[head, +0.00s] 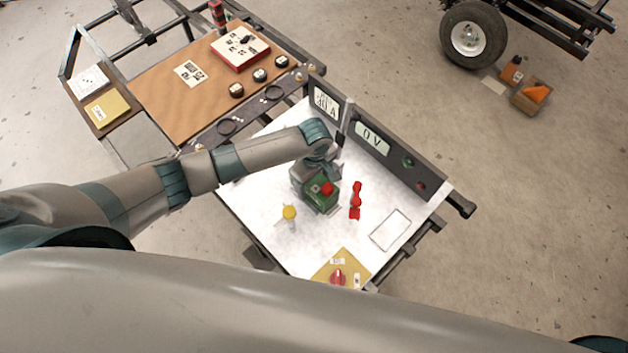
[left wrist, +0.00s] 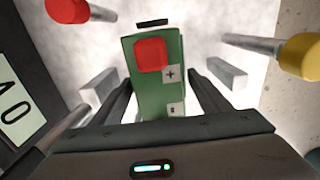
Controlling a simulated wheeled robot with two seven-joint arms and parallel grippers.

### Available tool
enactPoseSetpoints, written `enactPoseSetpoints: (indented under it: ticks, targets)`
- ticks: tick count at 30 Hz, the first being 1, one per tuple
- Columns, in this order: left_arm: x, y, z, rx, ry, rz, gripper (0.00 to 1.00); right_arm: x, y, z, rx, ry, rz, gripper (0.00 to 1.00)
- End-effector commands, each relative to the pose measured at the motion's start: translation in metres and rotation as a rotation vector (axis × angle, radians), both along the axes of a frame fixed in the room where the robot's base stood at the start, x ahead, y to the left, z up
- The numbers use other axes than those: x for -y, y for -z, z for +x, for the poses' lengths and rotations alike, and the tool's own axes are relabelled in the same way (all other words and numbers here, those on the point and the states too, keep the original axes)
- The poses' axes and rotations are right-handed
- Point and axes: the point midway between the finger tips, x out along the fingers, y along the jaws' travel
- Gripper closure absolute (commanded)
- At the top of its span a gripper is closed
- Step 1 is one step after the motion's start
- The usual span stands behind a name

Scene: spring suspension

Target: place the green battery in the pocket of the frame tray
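The green battery (head: 314,200) has a red patch on top, with plus and minus labels in the left wrist view (left wrist: 160,90). My left gripper (head: 322,170) is over it; its dark fingers (left wrist: 160,92) lie along both sides and look closed on it. The frame tray (head: 255,190) is a white surface with a dark meter panel at its back. Grey blocks (left wrist: 226,70) stand on either side of the battery, with a dark piece (left wrist: 152,22) beyond it, like pocket edges. Whether the battery's base is down between them is hidden. My right gripper is not in view.
A yellow-capped post (head: 289,212) and a red-capped post (head: 356,200) stand on either side of the battery. A rectangular outline (head: 390,230) and a yellow plate with a red knob (head: 338,276) lie nearer the tray's front right. A brown bench (head: 170,105) adjoins it.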

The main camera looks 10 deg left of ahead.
Motion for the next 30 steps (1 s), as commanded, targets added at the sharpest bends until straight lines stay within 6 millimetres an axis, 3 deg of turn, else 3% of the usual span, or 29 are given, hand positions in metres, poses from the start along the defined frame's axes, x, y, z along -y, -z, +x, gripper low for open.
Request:
enactPoseSetpoints:
  ticks: [14, 30]
  targets:
    - [0.000, -0.011, 0.001, 0.002, 0.001, -0.001, 0.31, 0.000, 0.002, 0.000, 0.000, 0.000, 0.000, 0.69]
    - [0.000, -0.096, 0.001, 0.002, 0.000, -0.002, 0.31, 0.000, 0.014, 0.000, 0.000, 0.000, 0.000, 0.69]
